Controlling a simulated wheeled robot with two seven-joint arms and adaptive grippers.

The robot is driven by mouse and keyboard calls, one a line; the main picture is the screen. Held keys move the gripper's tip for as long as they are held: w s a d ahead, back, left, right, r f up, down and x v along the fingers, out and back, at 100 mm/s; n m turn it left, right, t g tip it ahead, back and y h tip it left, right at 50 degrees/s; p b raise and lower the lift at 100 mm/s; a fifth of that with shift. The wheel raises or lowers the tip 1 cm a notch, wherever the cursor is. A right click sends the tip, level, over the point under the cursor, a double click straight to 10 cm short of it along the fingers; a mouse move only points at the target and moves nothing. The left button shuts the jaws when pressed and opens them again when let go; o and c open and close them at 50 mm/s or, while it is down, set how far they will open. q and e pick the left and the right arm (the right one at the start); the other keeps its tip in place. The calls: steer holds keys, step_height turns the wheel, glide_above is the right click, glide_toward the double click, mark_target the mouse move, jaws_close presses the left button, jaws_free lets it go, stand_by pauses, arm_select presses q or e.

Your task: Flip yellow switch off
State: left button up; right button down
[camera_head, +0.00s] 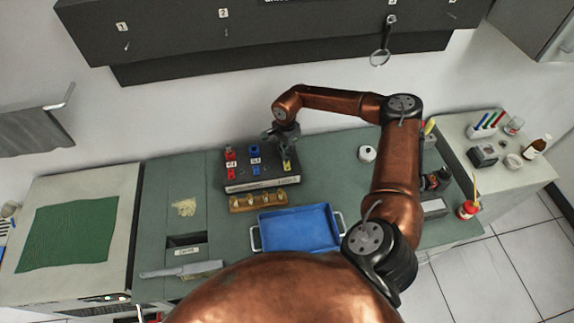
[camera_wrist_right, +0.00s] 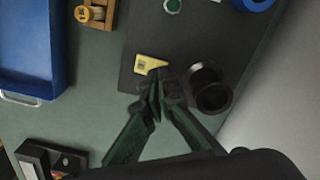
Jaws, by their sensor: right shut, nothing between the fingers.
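The yellow switch (camera_head: 287,167) sits at the right end of a black panel box (camera_head: 262,183) on the green bench. In the right wrist view the yellow switch (camera_wrist_right: 148,64) is a small yellow plate partly covered by my fingertips; whether it is on or off cannot be told. My right gripper (camera_head: 282,140) reaches down over the right end of the box. In the wrist view my right gripper (camera_wrist_right: 160,92) is shut and empty, its tips at the lower right edge of the yellow piece. Whether they touch it is unclear. My left gripper is not in view.
Red parts (camera_head: 230,154) and a blue part (camera_head: 254,151) stand on the same box. A black cylinder (camera_wrist_right: 210,90) stands right beside my fingertips. A wooden rack (camera_head: 262,200) and a blue tray (camera_head: 297,230) lie in front. A white roll (camera_head: 367,153) is to the right.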

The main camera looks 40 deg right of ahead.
steer(key=shift+f+b, duration=0.7)
steer(key=shift+f, duration=0.4)
stand_by(0.6)
steer(key=shift+r, duration=0.15)
steer(key=shift+r+p, duration=2)
steer(key=shift+r, duration=1.45)
steer(key=shift+s+f, duration=0.1)
steer(key=shift+f, duration=0.05)
